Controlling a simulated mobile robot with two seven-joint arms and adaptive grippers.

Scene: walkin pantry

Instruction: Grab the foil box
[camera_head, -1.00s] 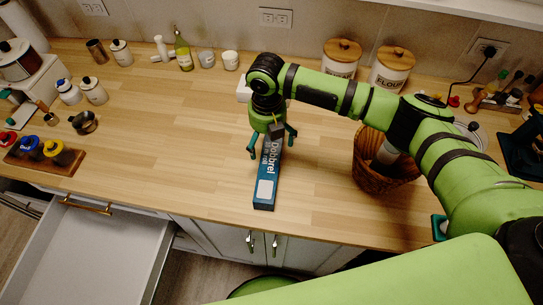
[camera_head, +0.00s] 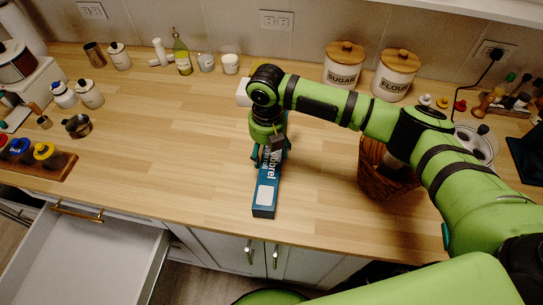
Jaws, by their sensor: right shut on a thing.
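The foil box (camera_head: 265,195) is a long dark blue box with white lettering and a pale panel at its near end. It lies on the wooden countertop, pointing toward the front edge. My right gripper (camera_head: 268,155) is over its far part, pointing down, with a finger on each side, shut on it. The gripper and wrist hide the far end of the box. The box appears to rest on the counter; I cannot tell any gap beneath it. My left gripper is not in view.
A wicker basket (camera_head: 385,178) stands right of the box under my right arm. Sugar (camera_head: 343,66) and flour (camera_head: 395,75) canisters stand at the back. An open drawer (camera_head: 85,262) juts out at lower left. The counter left of the box is clear.

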